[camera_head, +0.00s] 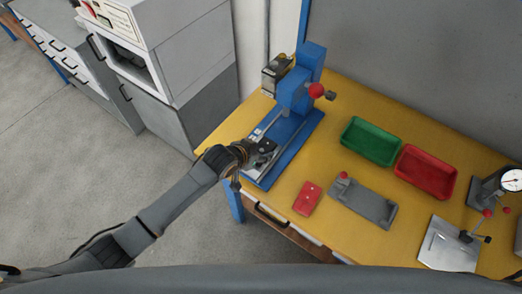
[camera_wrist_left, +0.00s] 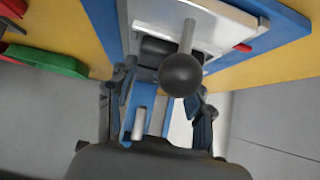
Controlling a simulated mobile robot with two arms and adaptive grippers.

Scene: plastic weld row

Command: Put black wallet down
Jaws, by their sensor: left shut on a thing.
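My left gripper (camera_head: 262,152) reaches in from the left over the base of a blue press (camera_head: 289,131) on the yellow table. In the left wrist view the gripper (camera_wrist_left: 163,88) has its fingers on both sides of a dark piece (camera_wrist_left: 154,50), which I take to be the black wallet. My right gripper is not in view.
A red flat piece (camera_head: 307,198) and a grey fixture (camera_head: 363,202) lie right of the press. Green (camera_head: 371,141) and red (camera_head: 426,172) trays stand behind them. A dial gauge stand (camera_head: 486,192) is at far right. Yellow tabletop (camera_head: 333,105) is clear between press and green tray.

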